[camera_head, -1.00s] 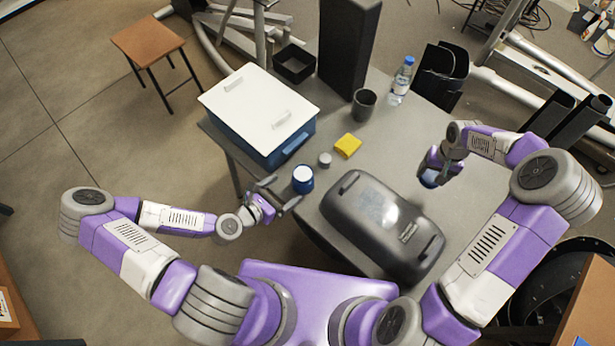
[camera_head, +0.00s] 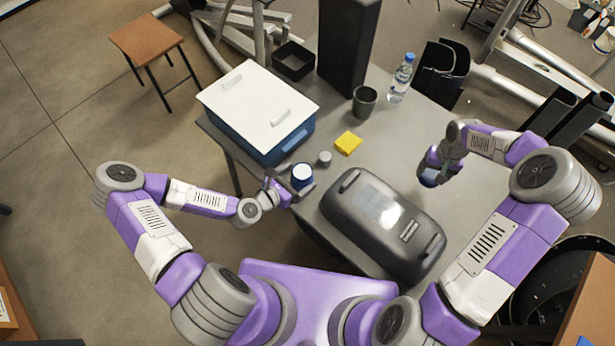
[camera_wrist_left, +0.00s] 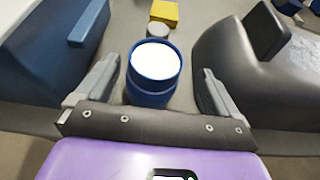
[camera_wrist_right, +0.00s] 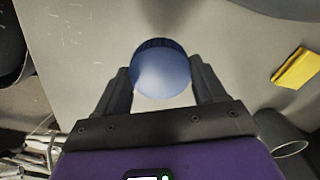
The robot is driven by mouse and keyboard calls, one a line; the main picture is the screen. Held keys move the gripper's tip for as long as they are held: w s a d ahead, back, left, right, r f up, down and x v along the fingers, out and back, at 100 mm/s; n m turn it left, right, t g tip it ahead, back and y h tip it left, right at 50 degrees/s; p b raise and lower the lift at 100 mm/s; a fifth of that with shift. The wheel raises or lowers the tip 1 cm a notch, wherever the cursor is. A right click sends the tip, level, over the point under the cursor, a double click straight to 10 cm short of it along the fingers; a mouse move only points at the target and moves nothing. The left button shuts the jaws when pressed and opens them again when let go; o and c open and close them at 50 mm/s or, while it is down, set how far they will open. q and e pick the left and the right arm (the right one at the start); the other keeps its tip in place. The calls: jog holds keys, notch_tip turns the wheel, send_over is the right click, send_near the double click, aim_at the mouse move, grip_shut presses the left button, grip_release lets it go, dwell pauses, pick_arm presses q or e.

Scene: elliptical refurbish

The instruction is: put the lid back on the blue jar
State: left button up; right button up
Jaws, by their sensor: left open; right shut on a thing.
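The blue jar (camera_head: 302,179) stands upright near the table's front edge, its top showing white; it also shows in the left wrist view (camera_wrist_left: 153,88). My left gripper (camera_head: 296,183) is open, with a finger on each side of the jar and gaps visible between fingers and jar in the left wrist view. My right gripper (camera_wrist_right: 160,78) is shut on a round blue lid (camera_wrist_right: 162,70). In the head view this lid (camera_head: 430,179) hangs under the right gripper at the table's right side, partly hidden by it.
A dark grey case (camera_head: 385,225) lies right of the jar. A blue box with white top (camera_head: 258,100) is at the left. A small grey cylinder (camera_head: 324,158), yellow block (camera_head: 348,143), dark cup (camera_head: 364,101) and bottle (camera_head: 401,78) stand behind. The table between case and cup is clear.

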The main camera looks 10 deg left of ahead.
aim_at(306, 170)
pick_arm(q)
jog(key=x, duration=0.5)
jog(key=shift+w+a+r+b, duration=0.15)
jog(key=shift+w+b, duration=0.15)
jog(key=shift+w, duration=0.05)
jog(key=shift+c, duration=0.4)
jog(key=c, duration=1.2)
